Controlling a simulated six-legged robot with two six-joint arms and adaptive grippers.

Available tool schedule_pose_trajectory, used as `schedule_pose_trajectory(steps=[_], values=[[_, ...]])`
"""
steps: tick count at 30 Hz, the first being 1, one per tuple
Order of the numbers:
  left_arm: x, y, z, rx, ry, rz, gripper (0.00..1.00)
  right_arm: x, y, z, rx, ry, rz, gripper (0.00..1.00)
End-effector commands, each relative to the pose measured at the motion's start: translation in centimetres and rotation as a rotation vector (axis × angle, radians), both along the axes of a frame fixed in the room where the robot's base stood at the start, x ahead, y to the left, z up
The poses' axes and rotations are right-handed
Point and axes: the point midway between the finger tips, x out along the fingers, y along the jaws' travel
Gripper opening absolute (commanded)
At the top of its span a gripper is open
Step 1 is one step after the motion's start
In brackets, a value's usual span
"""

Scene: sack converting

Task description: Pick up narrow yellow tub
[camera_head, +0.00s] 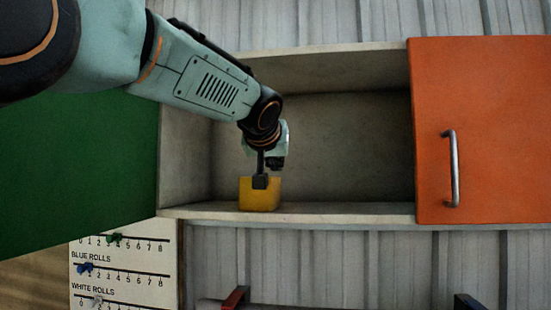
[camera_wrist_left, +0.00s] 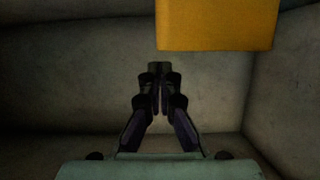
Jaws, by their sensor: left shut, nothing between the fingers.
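The narrow yellow tub (camera_head: 259,198) stands on the floor of the open cabinet compartment, near its front edge and left of the middle. It also shows in the left wrist view (camera_wrist_left: 218,25), at the top edge and partly cut off. My left gripper (camera_head: 260,183) reaches into the compartment and overlaps the tub's upper part in the head view. In the left wrist view its fingers (camera_wrist_left: 159,70) are shut with nothing between them, and the tub lies up and right of the tips. Whether they touch the tub I cannot tell. My right gripper is not in view.
An orange door (camera_head: 490,130) with a metal handle (camera_head: 453,170) covers the right part. A green panel (camera_head: 80,170) stands at left. A roll-count board (camera_head: 125,262) hangs below left. The compartment's right side is empty.

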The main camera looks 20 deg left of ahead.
Motion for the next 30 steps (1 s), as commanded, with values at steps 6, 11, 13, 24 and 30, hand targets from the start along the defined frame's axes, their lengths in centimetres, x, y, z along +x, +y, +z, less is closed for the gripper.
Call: schedule_pose_trajectory(steps=[6,11,13,24,30], values=[[0.0,0.0,-1.5,0.000,0.000,-0.002,0.00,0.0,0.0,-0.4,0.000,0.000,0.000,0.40],[0.1,0.0,-1.9,0.000,0.004,-0.001,0.00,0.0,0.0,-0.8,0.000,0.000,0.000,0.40],[0.1,0.0,-2.0,-0.001,0.006,-0.001,0.00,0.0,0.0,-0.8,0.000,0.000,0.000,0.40],[0.2,0.0,-2.3,-0.001,0.015,0.001,0.00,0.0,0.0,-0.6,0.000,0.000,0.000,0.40],[0.7,0.0,-2.4,-0.002,0.018,0.001,0.00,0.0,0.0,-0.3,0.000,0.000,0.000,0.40]])
